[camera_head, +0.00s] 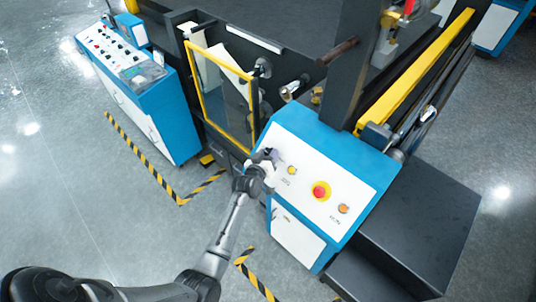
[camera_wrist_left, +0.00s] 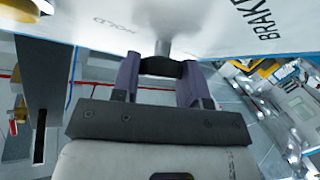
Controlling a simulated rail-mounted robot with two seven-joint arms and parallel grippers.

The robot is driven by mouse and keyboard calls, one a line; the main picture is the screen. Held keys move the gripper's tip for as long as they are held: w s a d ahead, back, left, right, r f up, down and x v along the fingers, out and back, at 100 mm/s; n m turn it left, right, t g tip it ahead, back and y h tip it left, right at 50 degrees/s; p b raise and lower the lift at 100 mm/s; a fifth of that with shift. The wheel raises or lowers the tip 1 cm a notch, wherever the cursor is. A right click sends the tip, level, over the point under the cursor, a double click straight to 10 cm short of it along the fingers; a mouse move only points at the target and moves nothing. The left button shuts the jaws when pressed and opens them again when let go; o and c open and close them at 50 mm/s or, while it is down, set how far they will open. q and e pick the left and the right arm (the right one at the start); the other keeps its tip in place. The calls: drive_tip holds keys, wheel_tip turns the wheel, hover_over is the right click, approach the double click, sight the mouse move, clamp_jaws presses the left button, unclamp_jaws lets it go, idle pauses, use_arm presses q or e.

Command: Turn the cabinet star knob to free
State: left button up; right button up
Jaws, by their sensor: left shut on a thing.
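The cabinet (camera_head: 330,172) is blue with a white sloping top panel, right of centre in the head view. My left gripper (camera_head: 267,160) is at the panel's left edge. In the wrist view its two purple-grey fingers are shut on the dark star knob (camera_wrist_left: 160,67), one finger on each side. The knob sits on a short grey shaft at the white panel (camera_wrist_left: 200,22). The word HOLD is printed left of it and BRAKE, partly cut off, to the right. The fingers hide the knob's outline, so its pointing direction cannot be told. My right gripper is out of view.
A yellow-framed door (camera_head: 222,98) stands behind to the left. A blue control console (camera_head: 140,85) is farther left.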

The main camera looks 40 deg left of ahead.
use_arm(q)
drive_tip(key=shift+f, duration=0.1)
drive_tip(key=o, duration=0.9)
drive_tip(key=shift+s, duration=0.1)
drive_tip(key=shift+b+v, duration=1.25)
drive_tip(key=shift+v, duration=5.6)
